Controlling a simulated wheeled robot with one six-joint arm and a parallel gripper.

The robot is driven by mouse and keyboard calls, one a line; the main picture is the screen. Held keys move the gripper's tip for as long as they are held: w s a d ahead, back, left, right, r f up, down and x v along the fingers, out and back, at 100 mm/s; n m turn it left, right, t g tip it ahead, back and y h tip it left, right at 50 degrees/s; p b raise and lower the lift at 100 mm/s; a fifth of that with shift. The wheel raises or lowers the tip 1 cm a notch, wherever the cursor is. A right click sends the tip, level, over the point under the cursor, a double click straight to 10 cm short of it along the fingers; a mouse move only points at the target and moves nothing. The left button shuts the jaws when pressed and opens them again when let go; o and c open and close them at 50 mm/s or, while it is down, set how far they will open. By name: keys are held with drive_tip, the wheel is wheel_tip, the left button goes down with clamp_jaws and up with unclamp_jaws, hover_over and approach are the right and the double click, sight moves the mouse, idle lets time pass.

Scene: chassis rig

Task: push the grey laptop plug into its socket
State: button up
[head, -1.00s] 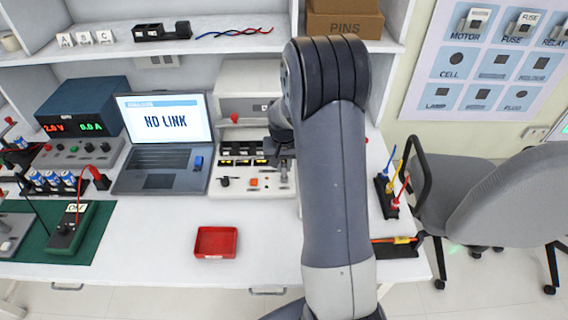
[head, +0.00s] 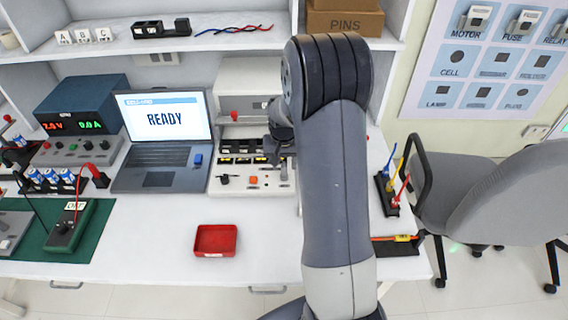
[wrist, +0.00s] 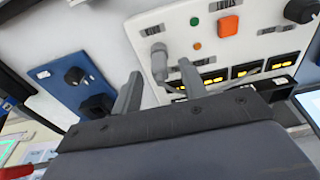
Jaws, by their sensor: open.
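The grey plug (wrist: 158,62) stands upright against the white panel (wrist: 140,28) in the wrist view, looking seated in its socket; the socket opening itself is hidden beneath it. My gripper (wrist: 160,70) is open, with one finger on each side of the plug; there appears to be a gap to the plug. In the head view my gripper (head: 272,150) is over the right part of the white panel (head: 225,190), partly hidden by my arm. The laptop (head: 165,118) stands open left of the panel and its screen reads READY.
A bench supply (head: 80,108) is left of the laptop. A shelf runs above.

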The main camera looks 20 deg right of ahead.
wheel_tip(320, 180, up, 10)
drive_tip(key=s, duration=0.1)
drive_tip(key=shift+a, duration=0.3)
drive_tip(key=f, duration=0.6)
drive_tip(key=w+f, duration=0.1)
drive_tip(key=f, duration=0.3)
drive_tip(key=shift+w+d+p, duration=0.1)
drive_tip(key=shift+d+p, duration=0.2)
drive_tip(key=shift+p, duration=0.05)
drive_tip(key=shift+r, duration=0.2)
